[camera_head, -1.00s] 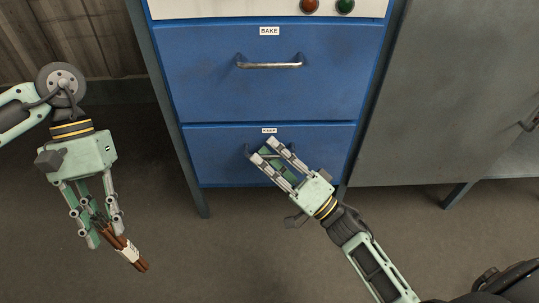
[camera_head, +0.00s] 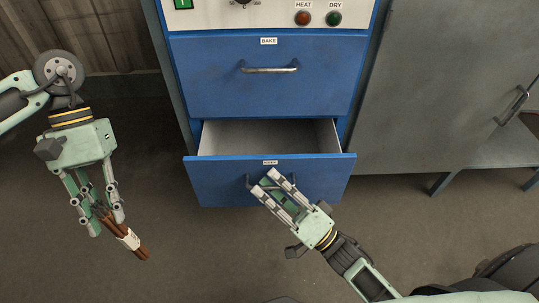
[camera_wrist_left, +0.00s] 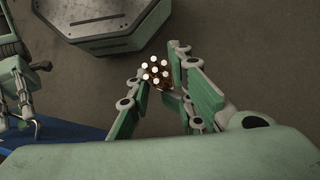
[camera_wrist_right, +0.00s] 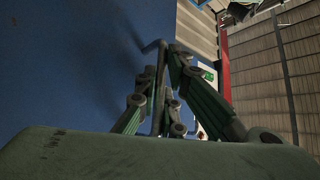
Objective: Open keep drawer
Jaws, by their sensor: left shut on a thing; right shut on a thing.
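The keep drawer (camera_head: 320,180) is the lower blue drawer of the cabinet. It stands pulled out, and its bare grey inside (camera_head: 270,137) shows empty where I can see it. Its small label is too blurred to read fully. My right gripper (camera_head: 272,182) is shut on the drawer's handle (camera_head: 249,184); in the right wrist view the bar of the handle (camera_wrist_right: 158,75) passes between the fingers. My left gripper (camera_head: 106,226) is shut on a bundle of brown sticks (camera_head: 130,240) with a white band, held away to the left; the bundle's pale ends (camera_wrist_left: 155,71) show in the left wrist view.
The blue BAKE drawer (camera_head: 215,85) above is shut. Over it is a panel with red HEAT (camera_head: 303,18) and green DRY (camera_head: 334,18) buttons. A grey cabinet (camera_head: 420,110) stands at right. The floor between my arms is clear.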

